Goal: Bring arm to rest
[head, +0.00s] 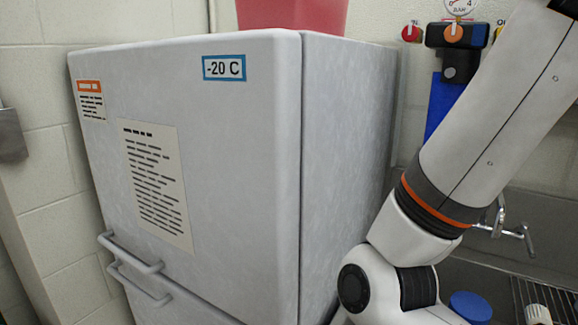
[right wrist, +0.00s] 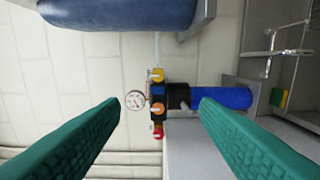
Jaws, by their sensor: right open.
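My right arm reaches in from the right in the head view, in front of the sink area, with its gripper outside that picture. In the right wrist view my right gripper (right wrist: 160,135) is open, its two green ridged fingers wide apart with nothing between them. Beyond the fingers is a wall-mounted valve unit (right wrist: 158,105) with a round gauge, seen sideways and apart from the fingers. The same valve unit (head: 458,36) shows at the top right of the head view. My left gripper is in neither view.
A grey-white freezer (head: 245,130) labelled -20 C fills the middle of the head view, with a red container (head: 292,14) on top and handles (head: 135,255) low on its front.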

